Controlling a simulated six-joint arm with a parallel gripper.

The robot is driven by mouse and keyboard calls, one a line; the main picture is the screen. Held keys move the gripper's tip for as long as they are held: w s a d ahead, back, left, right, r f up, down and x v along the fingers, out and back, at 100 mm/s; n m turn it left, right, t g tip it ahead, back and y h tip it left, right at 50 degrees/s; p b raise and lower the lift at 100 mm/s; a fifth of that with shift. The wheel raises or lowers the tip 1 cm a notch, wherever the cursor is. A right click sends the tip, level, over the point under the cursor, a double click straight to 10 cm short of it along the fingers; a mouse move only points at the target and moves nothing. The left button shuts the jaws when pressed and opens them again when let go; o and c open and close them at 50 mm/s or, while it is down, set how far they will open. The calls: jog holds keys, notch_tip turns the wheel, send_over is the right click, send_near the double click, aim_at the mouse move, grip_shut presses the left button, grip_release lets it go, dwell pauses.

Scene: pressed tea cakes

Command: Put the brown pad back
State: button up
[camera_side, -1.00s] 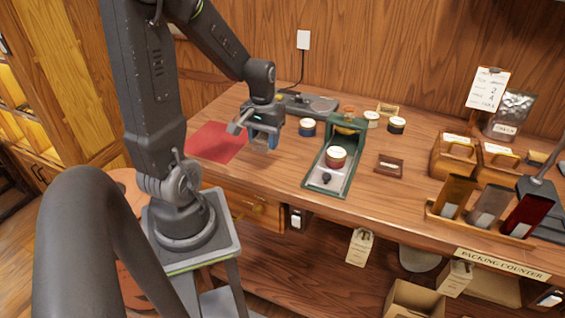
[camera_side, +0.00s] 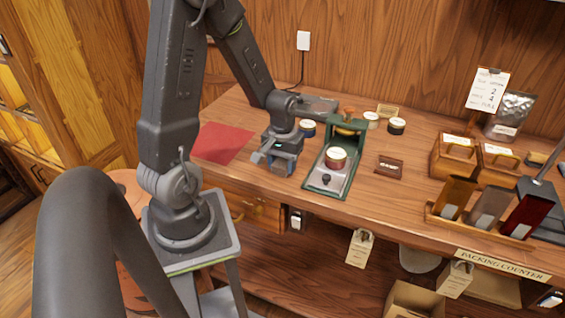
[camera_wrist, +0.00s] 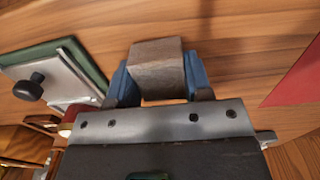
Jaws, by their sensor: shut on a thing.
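My gripper (camera_wrist: 158,82) is shut on a brown pad (camera_wrist: 157,68), a blocky brown piece held between its blue fingertips in the wrist view. In the side view my gripper (camera_side: 277,165) is over the counter, between the red mat and the green press (camera_side: 328,180). The pad is mostly hidden by the gripper there. I cannot tell whether it touches the counter. The press has a steel plate with a black knob, and a round red tin with a pale lid on it. The press's knob (camera_wrist: 29,87) shows at the left of the wrist view.
The red mat (camera_side: 222,143) lies left of my gripper. A small brown tray (camera_side: 389,165) is right of the press. Farther right are wooden boxes (camera_side: 452,153) and a rack (camera_side: 483,227) with several coloured packets.

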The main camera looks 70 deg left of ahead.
aim_at(283, 162)
jog(key=shift+f, duration=0.15)
jog(key=o, duration=0.9)
notch_tip(283, 162, up, 12)
jog(key=s+d+r+m+t, duration=0.2)
jog(key=d+r+m, duration=0.1)
jog(key=d, duration=0.2)
jog(key=s+d+r+m+t, duration=0.1)
jog(key=s+d+r+m, duration=0.1)
jog(key=d, duration=0.4)
jog(key=s+d+r+m+t, duration=0.2)
jog(key=d+r+m, duration=0.2)
jog(key=d, duration=0.2)
jog(key=shift+s+d+r+t, duration=0.1)
jog(key=shift+d+r+t, duration=0.05)
jog(key=shift+r+t, duration=0.2)
